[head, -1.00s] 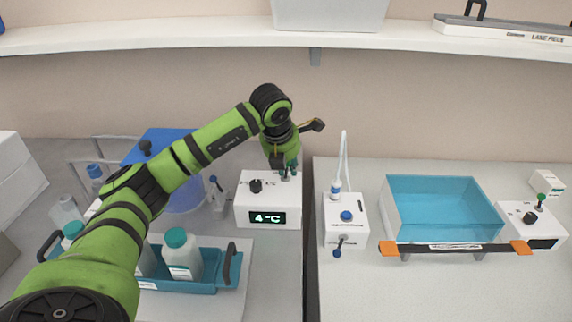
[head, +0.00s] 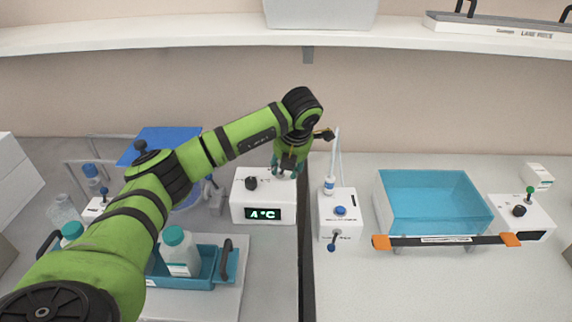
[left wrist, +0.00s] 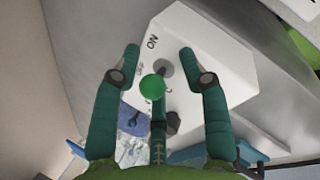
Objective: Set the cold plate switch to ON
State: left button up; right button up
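The cold plate unit is a white box (head: 250,214) with a lit temperature display (head: 263,213) and a black knob (head: 251,183). Its switch is a lever with a green ball tip (left wrist: 152,87), seen in the left wrist view beside a printed "ON" (left wrist: 152,41). In the head view my gripper covers the switch. My left gripper (head: 286,168) is over the box's back right corner. The lever's exact setting is hard to tell. My right gripper is not in view.
A white box with a blue button (head: 340,211) and a tube stands right of the cold plate. Further right are a clear blue tank (head: 436,202) and another white control box (head: 522,217). A blue bottle tray (head: 205,281) is at front left. A shelf (head: 180,35) runs above.

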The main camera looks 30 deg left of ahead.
pick_arm(q)
jog(key=shift+r, duration=0.1)
jog(key=shift+r, duration=0.3)
jog(key=v, duration=1.1)
jog(key=shift+r, duration=0.15)
jog(key=shift+s, duration=0.1)
